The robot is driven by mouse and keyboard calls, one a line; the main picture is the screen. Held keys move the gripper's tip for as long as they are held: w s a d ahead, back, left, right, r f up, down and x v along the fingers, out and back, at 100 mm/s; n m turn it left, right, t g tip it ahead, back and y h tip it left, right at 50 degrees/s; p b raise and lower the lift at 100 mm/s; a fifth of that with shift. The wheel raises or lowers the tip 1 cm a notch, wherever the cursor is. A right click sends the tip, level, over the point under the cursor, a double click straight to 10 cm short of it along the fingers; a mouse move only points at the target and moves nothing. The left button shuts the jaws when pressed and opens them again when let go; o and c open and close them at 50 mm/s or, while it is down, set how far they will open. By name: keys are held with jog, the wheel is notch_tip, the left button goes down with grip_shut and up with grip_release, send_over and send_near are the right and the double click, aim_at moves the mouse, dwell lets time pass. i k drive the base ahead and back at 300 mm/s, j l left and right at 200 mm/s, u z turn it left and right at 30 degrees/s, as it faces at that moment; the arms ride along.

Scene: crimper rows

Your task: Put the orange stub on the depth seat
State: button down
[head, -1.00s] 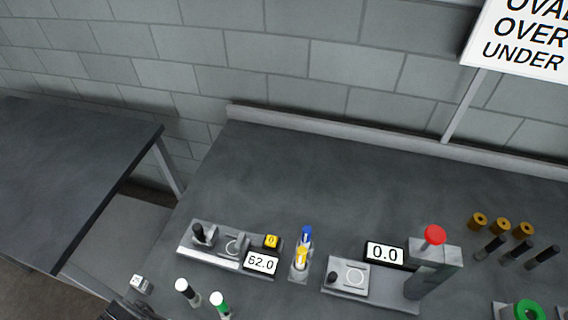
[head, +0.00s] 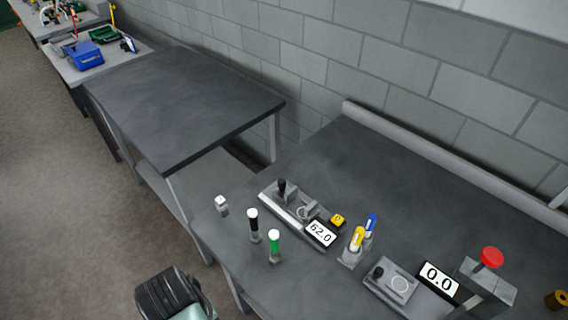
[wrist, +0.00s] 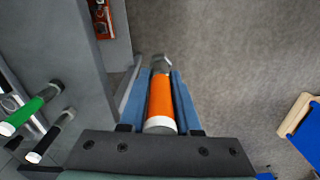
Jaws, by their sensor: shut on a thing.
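The orange stub (wrist: 161,100), a cylinder with a white end and a grey end, is in the wrist view. My gripper (wrist: 160,76) is shut on it, one blue finger along each side. The stub is held out beyond the bench edge, over the floor. In the head view, a grey fixture (head: 290,213) with a "62.0" display and a second fixture (head: 383,290) with a "0.0" display stand on the bench. I cannot tell for sure which has the depth seat. The stub is not visible in the head view.
A black stub (head: 253,226) and a green stub (head: 274,247) stand on the bench in front of the "62.0" fixture. Blue and yellow items share a holder (head: 350,257). An empty dark table (head: 185,105) stands left.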

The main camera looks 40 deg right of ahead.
aim_at(400, 284)
jog(key=z, duration=1.35)
jog(key=i+z, duration=0.25)
jog(key=i, duration=0.25)
